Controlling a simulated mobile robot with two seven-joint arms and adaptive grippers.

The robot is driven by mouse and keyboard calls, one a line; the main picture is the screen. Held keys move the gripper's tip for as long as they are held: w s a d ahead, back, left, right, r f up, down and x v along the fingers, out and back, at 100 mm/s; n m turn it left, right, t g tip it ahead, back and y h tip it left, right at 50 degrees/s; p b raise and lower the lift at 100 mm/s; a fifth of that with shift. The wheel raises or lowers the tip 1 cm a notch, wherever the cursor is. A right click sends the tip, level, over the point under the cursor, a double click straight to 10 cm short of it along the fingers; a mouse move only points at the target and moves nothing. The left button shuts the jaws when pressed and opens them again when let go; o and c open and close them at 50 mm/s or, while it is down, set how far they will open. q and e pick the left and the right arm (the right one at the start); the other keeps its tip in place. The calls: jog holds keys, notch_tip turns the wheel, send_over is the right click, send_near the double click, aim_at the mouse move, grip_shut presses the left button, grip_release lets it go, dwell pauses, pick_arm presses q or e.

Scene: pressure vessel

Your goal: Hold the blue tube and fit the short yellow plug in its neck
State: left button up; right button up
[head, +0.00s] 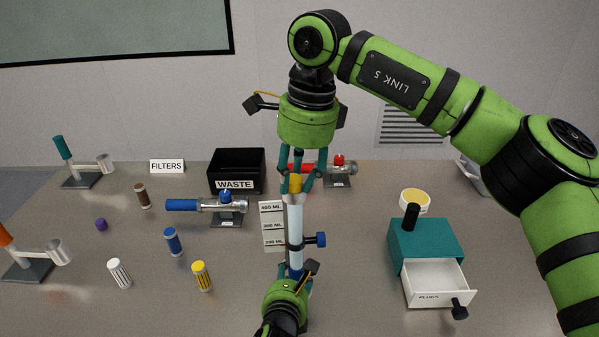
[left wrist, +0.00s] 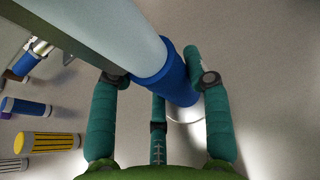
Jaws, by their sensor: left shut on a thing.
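The blue tube (head: 295,225) stands about upright in the middle of the head view, with a pale clear body, a blue lower end and a blue side knob. It also shows in the left wrist view (left wrist: 165,75), running between the teal fingers. My left gripper (head: 295,271) is shut on its lower blue end. The short yellow plug (head: 294,186) is at the tube's top end, between the fingers of my right gripper (head: 296,188), which is shut on it from above. The fingers partly hide the plug and neck, so I cannot tell how deep it sits.
A graduated white card (head: 271,227) stands just left of the tube. A teal box (head: 425,240) with an open white drawer (head: 437,282) is at the right. The black waste bin (head: 237,163) is behind.

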pick_arm(q)
jog(key=shift+d+r, duration=0.2)
jog(key=shift+d, duration=0.1)
pick_arm(e)
jog(key=shift+o, duration=1)
jog(key=shift+f, duration=0.95)
pick_arm(q)
jog(key=shift+a, duration=0.15)
pick_arm(e)
jog(key=shift+a, duration=0.25)
jog(key=shift+d, duration=0.1)
pick_arm(q)
jog(key=shift+w, duration=0.15)
pick_arm(e)
jog(key=shift+w+r, duration=0.15)
jog(key=shift+r, duration=0.4)
pick_arm(q)
jog(key=shift+a+f, duration=0.1)
jog(key=shift+f, duration=0.1)
pick_arm(e)
notch_tip(320, 180, up, 12)
jog(key=d, duration=0.1)
jog(key=shift+d+r, duration=0.2)
jog(key=shift+r, duration=0.05)
pick_arm(q)
jog(key=o, duration=1.4)
jog(key=shift+o, duration=0.2)
